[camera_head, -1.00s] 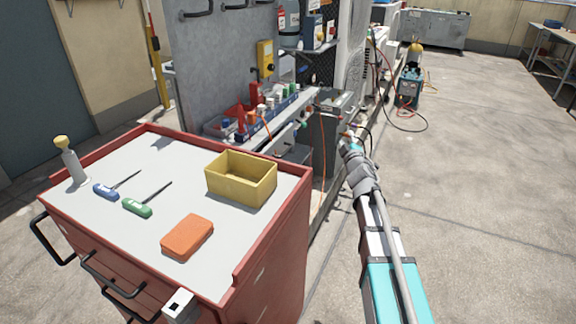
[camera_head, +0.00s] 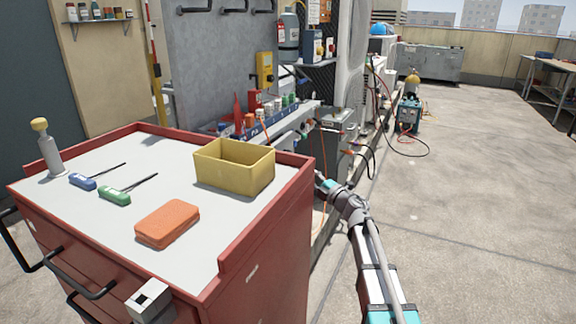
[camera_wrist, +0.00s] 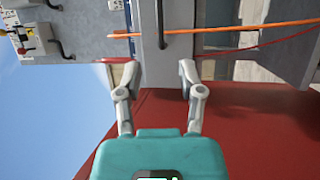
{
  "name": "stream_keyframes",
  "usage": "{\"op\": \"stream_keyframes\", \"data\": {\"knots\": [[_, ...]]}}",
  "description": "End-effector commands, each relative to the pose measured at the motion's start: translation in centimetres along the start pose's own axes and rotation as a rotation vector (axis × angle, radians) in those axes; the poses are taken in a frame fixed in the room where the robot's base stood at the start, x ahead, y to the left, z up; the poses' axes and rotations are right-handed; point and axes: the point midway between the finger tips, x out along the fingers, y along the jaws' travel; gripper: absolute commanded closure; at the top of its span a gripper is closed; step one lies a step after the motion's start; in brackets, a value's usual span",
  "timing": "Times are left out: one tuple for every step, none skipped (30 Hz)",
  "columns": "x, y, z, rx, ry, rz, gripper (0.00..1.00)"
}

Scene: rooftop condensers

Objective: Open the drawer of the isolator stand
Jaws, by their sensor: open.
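In the wrist view a pale grey panel (camera_wrist: 150,60), probably the drawer front of the isolator stand, carries a dark bar handle (camera_wrist: 162,25). My gripper (camera_wrist: 159,76) is open and empty, its two fingers spread in front of the panel. The handle lies beyond the fingertips, roughly in line with the gap, and is not between them. In the head view my gripper (camera_head: 319,178) is small, beside the red cabinet's right rear corner and near a grey stand (camera_head: 338,125). The drawer handle cannot be made out there.
A red tool cabinet (camera_head: 265,260) fills the near left, with a yellow bin (camera_head: 235,168), an orange box (camera_head: 167,223) and screwdrivers on top. An orange cable (camera_wrist: 225,27) crosses near the handle. The roof floor on the right (camera_head: 480,190) is open.

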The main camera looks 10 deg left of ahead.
Motion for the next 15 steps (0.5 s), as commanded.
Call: {"op": "stream_keyframes", "data": {"knots": [[0.02, -0.07, -0.03, -0.001, 0.002, -0.001, 0.5], [0.02, -0.05, -0.05, -0.001, 0.003, -0.001, 0.5], [0.02, -0.02, -0.05, -0.001, 0.003, -0.001, 0.5], [0.02, 0.0, -0.05, -0.001, 0.003, -0.001, 0.5], [0.02, 0.01, -0.05, -0.001, 0.002, -0.001, 0.5], [0.03, 0.01, -0.05, -0.001, 0.002, 0.0, 0.5], [0.03, 0.01, -0.05, -0.001, 0.002, 0.0, 0.5], [0.03, 0.01, -0.05, -0.001, 0.002, 0.0, 0.5], [0.04, 0.01, -0.05, -0.001, 0.002, 0.0, 0.5], [0.05, 0.01, -0.04, -0.001, 0.001, 0.0, 0.5], [0.09, 0.02, -0.04, -0.001, 0.001, 0.0, 0.5], [0.16, 0.02, -0.03, -0.001, 0.001, 0.0, 0.5], [0.24, 0.02, -0.03, -0.001, 0.001, 0.0, 0.5], [0.35, 0.03, -0.02, -0.001, 0.001, 0.0, 0.5], [0.52, 0.03, -0.01, 0.0, 0.001, 0.0, 0.5]]}}
